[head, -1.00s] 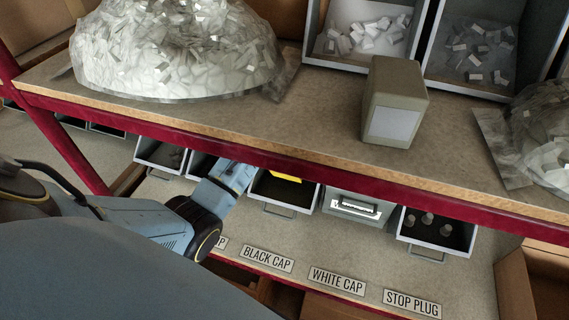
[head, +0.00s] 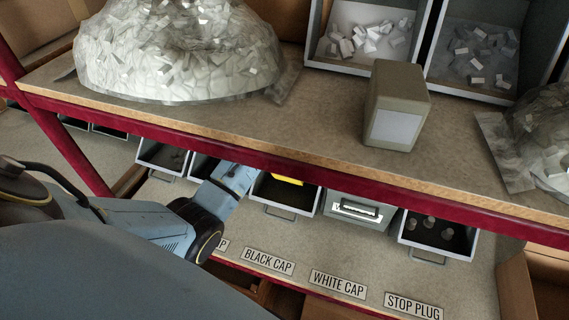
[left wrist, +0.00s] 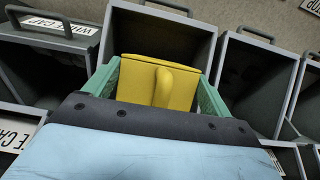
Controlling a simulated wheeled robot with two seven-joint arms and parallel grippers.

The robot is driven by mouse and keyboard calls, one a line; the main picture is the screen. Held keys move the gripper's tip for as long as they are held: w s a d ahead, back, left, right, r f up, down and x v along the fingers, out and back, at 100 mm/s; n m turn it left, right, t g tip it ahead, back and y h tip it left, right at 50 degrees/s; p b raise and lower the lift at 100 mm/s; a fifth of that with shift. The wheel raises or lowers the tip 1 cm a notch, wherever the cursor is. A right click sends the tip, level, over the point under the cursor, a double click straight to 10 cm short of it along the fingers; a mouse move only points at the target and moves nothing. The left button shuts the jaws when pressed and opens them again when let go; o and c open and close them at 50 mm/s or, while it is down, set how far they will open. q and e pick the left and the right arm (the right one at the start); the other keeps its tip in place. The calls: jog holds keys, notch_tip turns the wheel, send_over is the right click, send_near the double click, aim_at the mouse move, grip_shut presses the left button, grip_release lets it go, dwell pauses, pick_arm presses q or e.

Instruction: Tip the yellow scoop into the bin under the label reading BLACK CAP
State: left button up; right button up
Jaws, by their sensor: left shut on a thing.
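The yellow scoop (head: 288,180) shows partly in the head view, inside the mouth of the grey bin (head: 281,209) above the BLACK CAP label (head: 268,261). The shelf edge hides the rest. In the left wrist view the scoop (left wrist: 133,88) is between the green fingers of my left gripper (left wrist: 160,78), its handle towards the camera. My left gripper is shut on it, at the opening of a grey bin (left wrist: 160,13). The scoop's contents and the bin's inside are hidden. My right gripper is not in view.
The red-edged upper shelf (head: 300,165) hangs over the bins. A bin with a white plate (head: 358,209) stands to the right, then a bin with grey plugs (head: 440,233). Other bins flank the held scoop closely. A beige box (head: 397,105) stands on the upper shelf.

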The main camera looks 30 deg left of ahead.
pick_arm(q)
jog(key=shift+s, duration=0.1)
jog(key=shift+s+d+r, duration=0.2)
jog(key=shift+s+r, duration=0.05)
jog(key=shift+s, duration=0.45)
jog(key=shift+s+d+r, duration=0.2)
jog(key=shift+s+r, duration=0.05)
jog(key=shift+s, duration=0.45)
jog(key=shift+f, duration=0.1)
